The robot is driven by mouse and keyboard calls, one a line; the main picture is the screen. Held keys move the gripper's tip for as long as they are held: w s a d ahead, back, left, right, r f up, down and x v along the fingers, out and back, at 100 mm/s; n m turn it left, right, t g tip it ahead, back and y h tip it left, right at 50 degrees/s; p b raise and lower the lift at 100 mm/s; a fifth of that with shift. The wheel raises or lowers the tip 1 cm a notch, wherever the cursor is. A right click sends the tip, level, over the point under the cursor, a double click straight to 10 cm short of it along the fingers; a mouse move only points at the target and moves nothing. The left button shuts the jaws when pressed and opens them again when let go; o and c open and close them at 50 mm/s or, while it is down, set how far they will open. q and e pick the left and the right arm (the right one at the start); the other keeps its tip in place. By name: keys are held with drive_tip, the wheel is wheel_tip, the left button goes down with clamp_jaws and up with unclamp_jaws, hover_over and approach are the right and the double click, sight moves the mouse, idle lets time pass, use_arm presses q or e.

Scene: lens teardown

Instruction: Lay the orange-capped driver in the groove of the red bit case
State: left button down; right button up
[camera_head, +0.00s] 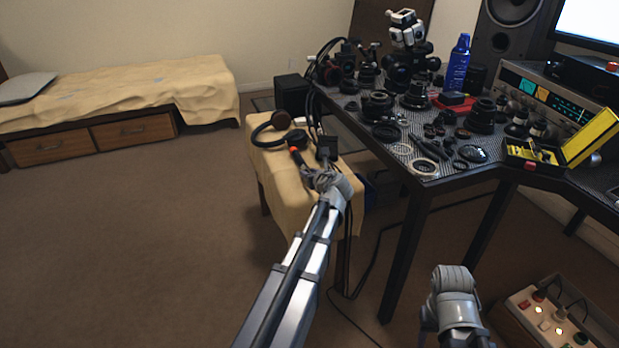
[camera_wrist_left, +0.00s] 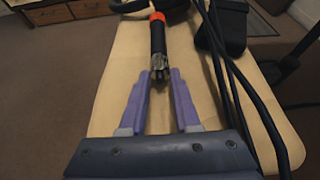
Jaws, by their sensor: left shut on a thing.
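The orange-capped driver (camera_head: 299,158) has a dark handle and shows just beyond my left gripper (camera_head: 309,172) in the head view. In the left wrist view the driver (camera_wrist_left: 158,42) points away from me, orange cap at the far end. The tips of my left gripper (camera_wrist_left: 161,75) are shut on its near end, over the yellow-covered stool. An open case with a yellow lining (camera_head: 543,148) and a red latch stands at the table's right. A small red box (camera_head: 453,108) lies farther back. I cannot tell for sure which is the red bit case; no groove is clear. My right gripper is out of view.
The black table (camera_head: 429,178) is crowded with lenses, rings and small parts. A blue bottle (camera_head: 459,62) and a radio (camera_head: 540,92) stand at the back. Headphones (camera_head: 268,128) and cables lie on the stool (camera_head: 285,190). The floor at left is clear.

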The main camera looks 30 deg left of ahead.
use_arm(q)
drive_tip(key=c, duration=1.1)
unclamp_jaws()
drive_tip(key=shift+f, duration=0.15)
drive_tip(key=o, duration=0.5)
drive_tip(key=shift+r, duration=0.3)
drive_tip(key=p+v, duration=0.5)
drive_tip(key=v, duration=0.7)
drive_tip(key=shift+f, duration=0.1)
